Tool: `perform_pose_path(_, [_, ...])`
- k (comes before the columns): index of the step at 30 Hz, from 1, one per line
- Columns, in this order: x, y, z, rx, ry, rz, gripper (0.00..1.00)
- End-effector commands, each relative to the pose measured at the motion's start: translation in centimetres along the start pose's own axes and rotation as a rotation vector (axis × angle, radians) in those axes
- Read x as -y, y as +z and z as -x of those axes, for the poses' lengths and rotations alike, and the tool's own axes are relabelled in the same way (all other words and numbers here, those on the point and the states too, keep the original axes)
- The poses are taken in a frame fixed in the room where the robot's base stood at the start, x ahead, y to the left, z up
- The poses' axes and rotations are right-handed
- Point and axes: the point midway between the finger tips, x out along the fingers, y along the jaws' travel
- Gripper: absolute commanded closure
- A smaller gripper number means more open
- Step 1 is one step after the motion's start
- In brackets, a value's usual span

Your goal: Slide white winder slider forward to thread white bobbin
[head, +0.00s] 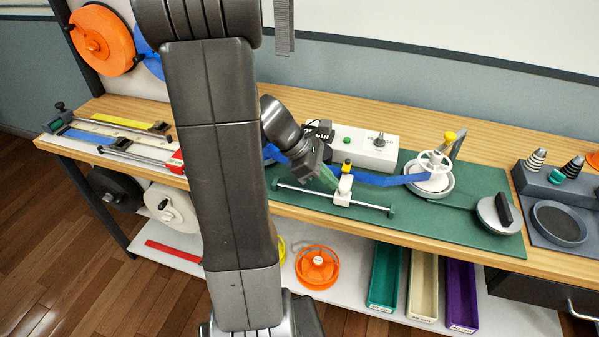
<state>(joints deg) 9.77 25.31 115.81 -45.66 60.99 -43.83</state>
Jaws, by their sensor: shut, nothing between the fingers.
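The white winder slider (343,191) sits on a thin metal rail (376,206) on the green mat, with a small yellow-topped part just above it. The white bobbin (432,170) stands upright to the right on a round base, with a spoked top. A blue strap (385,180) runs from behind my arm past the slider to the bobbin; whether it is fastened there I cannot tell. My gripper (326,178) is shut and empty, pointing down just left of the slider. My wrist hides part of the strap, and contact between fingertips and slider is unclear.
A white box (375,150) with a green button and a knob stands behind the rail. A round grey disc with a black handle (502,207) is at right, before a dark tray (556,222). Bins (423,285) stand on the lower shelf. The mat's front strip is clear.

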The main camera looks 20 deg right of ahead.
Motion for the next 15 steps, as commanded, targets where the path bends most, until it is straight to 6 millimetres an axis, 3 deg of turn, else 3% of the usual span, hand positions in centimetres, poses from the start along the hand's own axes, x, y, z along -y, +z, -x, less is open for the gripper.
perform_pose_path(6, [0.9,3.7,-3.4,-0.001,-0.004,-0.005,1.0])
perform_pose_path(15, [1.4,6.6,-5.8,-0.001,-0.002,-0.002,1.0])
